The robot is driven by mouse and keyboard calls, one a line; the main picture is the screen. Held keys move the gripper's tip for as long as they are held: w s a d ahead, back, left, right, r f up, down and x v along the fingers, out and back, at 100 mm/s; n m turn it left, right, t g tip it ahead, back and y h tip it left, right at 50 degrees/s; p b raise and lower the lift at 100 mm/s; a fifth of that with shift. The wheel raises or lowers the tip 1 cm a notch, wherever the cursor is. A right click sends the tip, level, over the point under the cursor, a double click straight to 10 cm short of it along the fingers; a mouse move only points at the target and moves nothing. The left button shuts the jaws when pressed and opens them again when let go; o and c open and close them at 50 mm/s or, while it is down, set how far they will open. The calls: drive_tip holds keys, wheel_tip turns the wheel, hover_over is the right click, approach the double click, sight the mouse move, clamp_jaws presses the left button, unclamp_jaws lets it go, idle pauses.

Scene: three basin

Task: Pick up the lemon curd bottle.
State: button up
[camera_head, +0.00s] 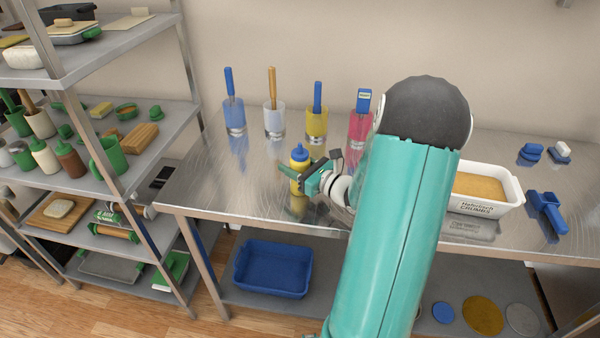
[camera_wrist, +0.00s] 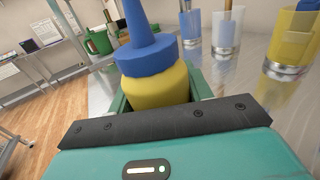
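The lemon curd bottle (camera_head: 299,158) is yellow with a blue nozzle cap and looks upright near the left part of the steel table. In the wrist view the bottle (camera_wrist: 157,88) fills the space between the two green fingers, its blue cap pointing up and away. My gripper (camera_head: 302,180) reaches it from the right, with the fingers around its body. In the wrist view my gripper (camera_wrist: 160,100) looks shut on the bottle, with a finger against each side. The lower part is partly hidden, and I cannot tell whether its base touches the table.
Behind the bottle stand glass holders with blue (camera_head: 235,118), white (camera_head: 274,122), yellow (camera_head: 317,122) and red (camera_head: 359,128) contents and tools. A white basin (camera_head: 483,208) is right of my arm. A shelf rack (camera_head: 150,150) stands left. The table (camera_head: 210,185) around the bottle is clear.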

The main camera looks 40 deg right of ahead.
sight(295, 154)
drive_tip(key=shift+c, duration=0.6)
drive_tip(key=shift+r, duration=0.15)
drive_tip(key=shift+r, duration=0.5)
wheel_tip(295, 154, up, 2)
drive_tip(key=shift+s+r, duration=0.1)
drive_tip(key=shift+r, duration=0.1)
drive_tip(key=s+a+r, duration=0.6)
drive_tip(key=s+r, duration=0.3)
drive_tip(key=s, duration=0.3)
drive_tip(key=shift+s+a+r, duration=0.15)
drive_tip(key=shift+a+r, duration=0.05)
